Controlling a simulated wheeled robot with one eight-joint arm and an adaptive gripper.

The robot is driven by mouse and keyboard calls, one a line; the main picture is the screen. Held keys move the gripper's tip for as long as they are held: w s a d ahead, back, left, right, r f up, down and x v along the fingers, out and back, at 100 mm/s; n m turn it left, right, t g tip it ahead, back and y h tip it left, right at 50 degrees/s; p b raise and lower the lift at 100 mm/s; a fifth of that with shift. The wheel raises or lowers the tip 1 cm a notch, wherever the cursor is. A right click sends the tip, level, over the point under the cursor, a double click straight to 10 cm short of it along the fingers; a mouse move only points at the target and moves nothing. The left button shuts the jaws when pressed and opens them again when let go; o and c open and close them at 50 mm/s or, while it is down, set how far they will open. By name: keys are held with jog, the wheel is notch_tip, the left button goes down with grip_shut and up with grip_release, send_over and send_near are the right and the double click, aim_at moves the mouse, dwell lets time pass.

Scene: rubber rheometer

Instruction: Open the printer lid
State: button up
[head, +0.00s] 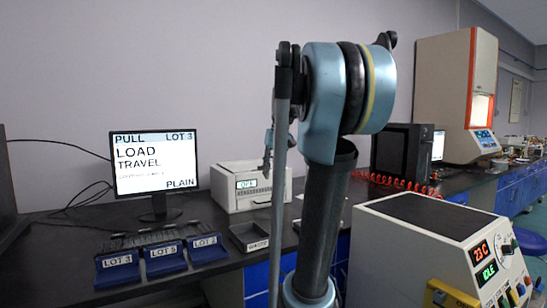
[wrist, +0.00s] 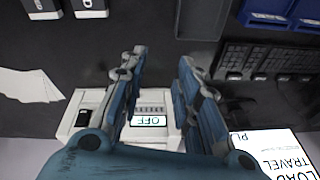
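The likely printer is a white box-shaped device (head: 237,198) with a small lit display, standing on the dark bench right of the monitor. Its top looks flat and closed in the head view; the lid's edge is too small to make out. It also shows in the wrist view (wrist: 151,105), upside down, its display reading OFF between my fingers. My gripper (wrist: 161,62) has its two blue fingers spread apart with nothing between them. In the head view my gripper (head: 268,150) hangs in front of or above the printer, partly hidden by my arm.
A monitor (head: 154,165) stands left of the printer. Blue bins labelled LOT (head: 163,262) and a small dark tray (head: 249,237) lie in front. A beige instrument (head: 420,240) reading IDLE fills the right foreground. White papers (wrist: 28,84) lie beside the printer.

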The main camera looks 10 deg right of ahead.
jog(key=w+d+r+y, duration=0.1)
jog(key=w+d+r, duration=0.2)
jog(key=w+r, duration=0.5)
jog(key=w+d+r, duration=0.3)
jog(key=w+r, duration=0.2)
jog(key=w, duration=0.7)
jog(key=w+d+r+n+t+y, duration=0.1)
jog(key=w+d, duration=0.3)
jog(key=w, duration=0.5)
jog(key=w+d+r+n, duration=0.1)
jog(key=w+d, duration=0.4)
jog(key=w, duration=0.4)
jog(key=x, duration=1.6)
jog(key=shift+w+a+f, duration=0.1)
jog(key=shift+a+f, duration=0.15)
jog(key=shift+a, duration=0.1)
grip_shut()
